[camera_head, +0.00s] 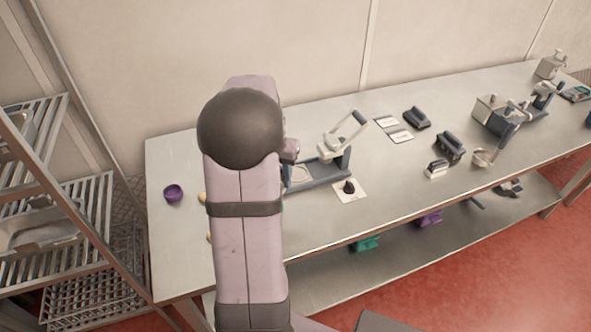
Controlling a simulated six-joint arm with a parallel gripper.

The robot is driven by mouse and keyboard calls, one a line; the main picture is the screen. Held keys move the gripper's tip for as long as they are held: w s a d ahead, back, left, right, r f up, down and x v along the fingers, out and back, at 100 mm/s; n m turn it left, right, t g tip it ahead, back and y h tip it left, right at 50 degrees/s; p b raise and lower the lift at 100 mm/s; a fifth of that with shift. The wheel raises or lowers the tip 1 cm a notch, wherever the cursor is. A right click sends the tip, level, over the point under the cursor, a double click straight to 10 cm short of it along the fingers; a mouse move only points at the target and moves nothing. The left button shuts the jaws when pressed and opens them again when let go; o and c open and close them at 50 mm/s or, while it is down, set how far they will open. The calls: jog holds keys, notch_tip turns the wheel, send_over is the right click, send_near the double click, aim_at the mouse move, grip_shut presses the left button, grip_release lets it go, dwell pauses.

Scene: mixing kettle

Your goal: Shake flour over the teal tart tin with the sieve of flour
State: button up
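My arm rises through the middle of the view and hides part of the table behind it. My gripper's fingers do not show; only a small wrist-like part sticks out to the right of the dark elbow. I cannot pick out the teal tart tin with certainty. A teal object (365,243) lies on the lower shelf, under the table's front edge. A small round pan-like item with a handle (484,157) stands on the right half of the table; I cannot tell if it is the sieve, and no flour shows.
The steel table (405,193) carries a press-like device (333,150), a card with a black knob (349,190), dark blocks (450,147) and grey containers (492,112). A purple bowl (173,193) stands at the left end. A wire rack (85,205) stands left.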

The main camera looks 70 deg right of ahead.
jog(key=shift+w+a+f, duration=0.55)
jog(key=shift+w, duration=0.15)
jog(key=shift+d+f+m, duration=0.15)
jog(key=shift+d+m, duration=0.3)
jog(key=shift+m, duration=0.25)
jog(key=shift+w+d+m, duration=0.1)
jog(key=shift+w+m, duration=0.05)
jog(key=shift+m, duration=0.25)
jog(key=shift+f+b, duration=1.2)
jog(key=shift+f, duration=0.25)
